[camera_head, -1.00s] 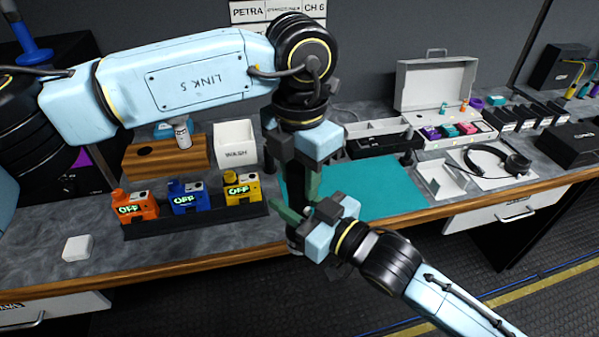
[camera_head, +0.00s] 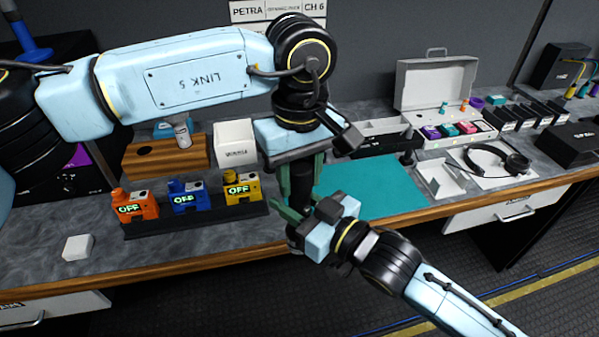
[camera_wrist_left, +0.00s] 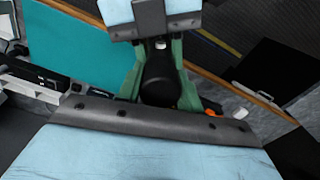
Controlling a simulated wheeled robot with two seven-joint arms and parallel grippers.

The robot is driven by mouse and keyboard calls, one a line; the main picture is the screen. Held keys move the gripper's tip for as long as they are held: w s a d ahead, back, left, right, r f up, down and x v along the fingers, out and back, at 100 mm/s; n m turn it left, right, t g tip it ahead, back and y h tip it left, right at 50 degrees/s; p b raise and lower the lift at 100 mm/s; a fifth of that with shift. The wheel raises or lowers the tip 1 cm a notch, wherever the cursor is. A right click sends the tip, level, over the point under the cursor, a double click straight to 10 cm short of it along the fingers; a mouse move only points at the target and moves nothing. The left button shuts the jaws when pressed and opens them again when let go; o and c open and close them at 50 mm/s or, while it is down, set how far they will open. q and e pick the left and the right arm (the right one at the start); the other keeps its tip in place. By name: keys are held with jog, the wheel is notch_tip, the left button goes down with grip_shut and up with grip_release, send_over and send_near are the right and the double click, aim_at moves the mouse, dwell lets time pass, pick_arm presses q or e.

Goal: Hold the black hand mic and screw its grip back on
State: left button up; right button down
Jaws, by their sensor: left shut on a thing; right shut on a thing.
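The black hand mic (camera_head: 301,182) stands about upright over the front edge of the bench, left of the teal mat. My left gripper (camera_head: 301,190) comes down from above, its green fingers on either side of the dark upper cylinder, shut on it. The left wrist view shows this dark rounded piece (camera_wrist_left: 159,78) between both fingers. My right gripper (camera_head: 303,213) comes from the lower right and is shut on the mic's lower part just below. The fingers hide the join between the mic and its grip, so I cannot tell how they meet.
A white bin (camera_head: 235,144) and a wooden block (camera_head: 165,157) stand behind. The teal mat (camera_head: 370,188) is clear. Headphones (camera_head: 490,160) lie at right.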

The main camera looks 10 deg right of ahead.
pick_arm(q)
jog(key=shift+m, duration=0.8)
jog(key=o, duration=1.1)
jog(key=shift+r, duration=2.25)
jog(key=shift+c, duration=0.6)
